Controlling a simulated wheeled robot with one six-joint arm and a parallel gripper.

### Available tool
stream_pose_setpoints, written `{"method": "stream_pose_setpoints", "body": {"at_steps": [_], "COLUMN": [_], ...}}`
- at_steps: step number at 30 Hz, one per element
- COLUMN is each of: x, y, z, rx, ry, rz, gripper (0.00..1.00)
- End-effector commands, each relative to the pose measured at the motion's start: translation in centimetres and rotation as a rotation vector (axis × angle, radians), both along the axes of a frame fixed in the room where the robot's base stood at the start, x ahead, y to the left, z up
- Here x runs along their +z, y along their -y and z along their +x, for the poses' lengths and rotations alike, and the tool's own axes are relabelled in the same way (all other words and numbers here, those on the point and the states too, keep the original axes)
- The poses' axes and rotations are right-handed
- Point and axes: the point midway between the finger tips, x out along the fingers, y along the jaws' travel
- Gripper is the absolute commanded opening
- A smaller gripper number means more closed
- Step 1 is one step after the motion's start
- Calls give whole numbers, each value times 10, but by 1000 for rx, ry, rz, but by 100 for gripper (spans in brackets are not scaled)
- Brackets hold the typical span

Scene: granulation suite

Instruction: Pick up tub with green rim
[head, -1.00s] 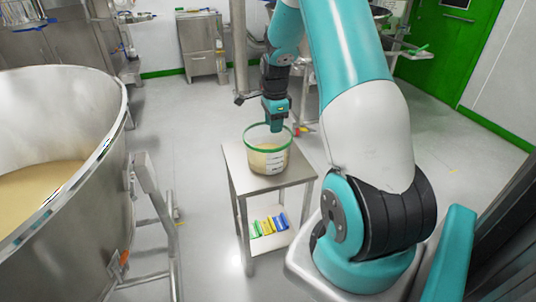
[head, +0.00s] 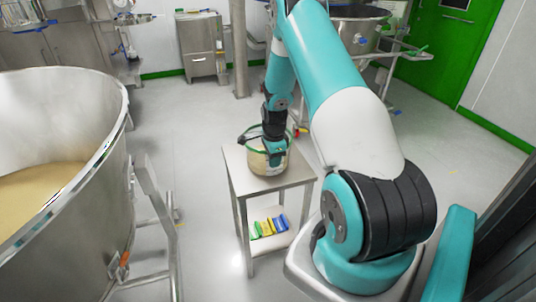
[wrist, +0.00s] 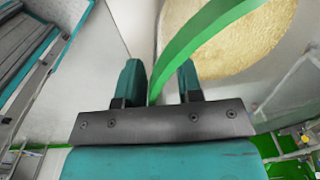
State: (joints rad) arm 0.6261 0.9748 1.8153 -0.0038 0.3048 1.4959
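The tub with green rim (head: 256,164) stands upright on a small steel table, a pale body with yellowish granular contents. My gripper (head: 274,160) is down at the tub's near right side, and hides part of its rim and wall. In the wrist view, the green rim (wrist: 205,35) runs between the two teal fingers of my gripper (wrist: 160,72). The fingers are apart, with visible space beside the rim, so the gripper is open around it.
The steel table (head: 238,178) has a lower shelf with several small coloured packs (head: 268,226). A large steel vessel (head: 95,175) of tan powder stands at left. A steel cabinet (head: 202,48) and post are behind. The floor between vessel and table is clear.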

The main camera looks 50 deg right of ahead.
Motion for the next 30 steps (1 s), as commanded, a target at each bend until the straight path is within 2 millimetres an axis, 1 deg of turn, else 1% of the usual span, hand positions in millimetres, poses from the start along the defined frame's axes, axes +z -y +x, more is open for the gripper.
{"method": "stream_pose_setpoints", "body": {"at_steps": [4,5,6,8,9,30], "x": [0,0,1,1,1,1], "y": [0,0,0,0,0,0], "z": [0,0,0,0,0,0], "rx": [0,0,0,0,0,0], "ry": [1,1,1,1,0,-1], "rz": [-1,-1,-1,-1,0,1], "gripper": [33,26,17,3,0,0]}}
